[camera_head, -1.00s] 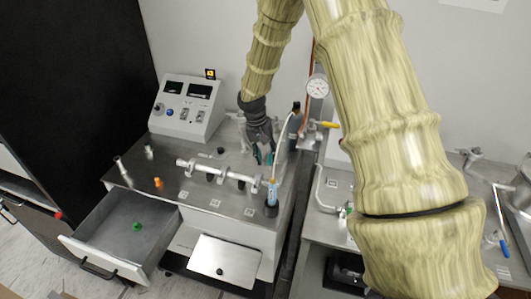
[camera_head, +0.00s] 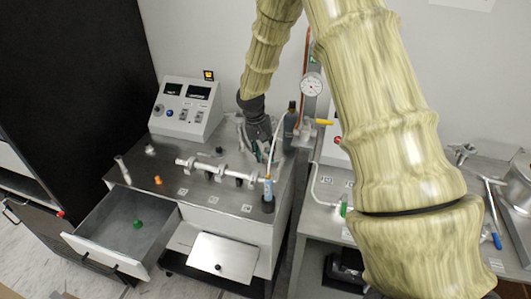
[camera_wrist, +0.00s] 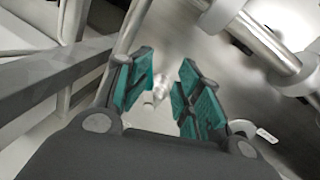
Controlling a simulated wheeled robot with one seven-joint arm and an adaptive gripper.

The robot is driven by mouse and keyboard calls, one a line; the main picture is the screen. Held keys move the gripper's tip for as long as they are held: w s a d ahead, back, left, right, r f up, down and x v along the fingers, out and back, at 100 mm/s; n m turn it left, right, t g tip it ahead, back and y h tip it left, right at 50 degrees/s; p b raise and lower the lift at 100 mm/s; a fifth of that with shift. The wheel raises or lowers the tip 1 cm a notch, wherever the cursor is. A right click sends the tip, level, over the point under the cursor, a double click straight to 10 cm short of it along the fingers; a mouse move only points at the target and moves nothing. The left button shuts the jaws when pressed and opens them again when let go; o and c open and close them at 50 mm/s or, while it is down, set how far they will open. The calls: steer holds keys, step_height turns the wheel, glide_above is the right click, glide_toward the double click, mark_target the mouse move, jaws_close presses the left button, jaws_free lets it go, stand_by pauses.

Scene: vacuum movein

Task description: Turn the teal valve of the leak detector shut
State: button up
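My gripper (camera_head: 258,150) reaches down over the back right of the steel bench top, behind the silver tube manifold (camera_head: 215,170). In the wrist view my gripper (camera_wrist: 162,92) is open, its teal-padded fingers apart. A small pale metal fitting (camera_wrist: 161,88) shows beyond and between the fingertips, with no clear contact. The manifold tube (camera_wrist: 265,45) runs along the upper right there. I cannot make out the teal valve apart from the teal finger pads. A console with two dark displays (camera_head: 188,106), possibly the leak detector, stands at the back left of the bench.
A dark bottle (camera_head: 290,128) and a round gauge (camera_head: 311,86) stand right of my gripper. An open drawer (camera_head: 105,228) juts out front left, holding a green piece (camera_head: 138,223).

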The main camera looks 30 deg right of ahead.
steer(key=shift+s+f, duration=0.1)
steer(key=shift+f, duration=0.2)
steer(key=shift+a, duration=0.2)
step_height(320, 180, up, 12)
steer(key=w+a+p, duration=0.1)
steer(key=a+p, duration=0.1)
steer(key=p, duration=0.6)
steer(key=shift+r, duration=0.15)
stand_by(1.0)
steer(key=shift+d, duration=0.1)
stand_by(0.3)
steer(key=shift+w+r, duration=0.1)
step_height(320, 180, up, 12)
steer(key=w+a, duration=0.1)
steer(key=a, duration=0.1)
steer(key=shift+w+f, duration=0.15)
steer(key=shift+f, duration=0.05)
stand_by(0.3)
steer(key=shift+f, duration=0.1)
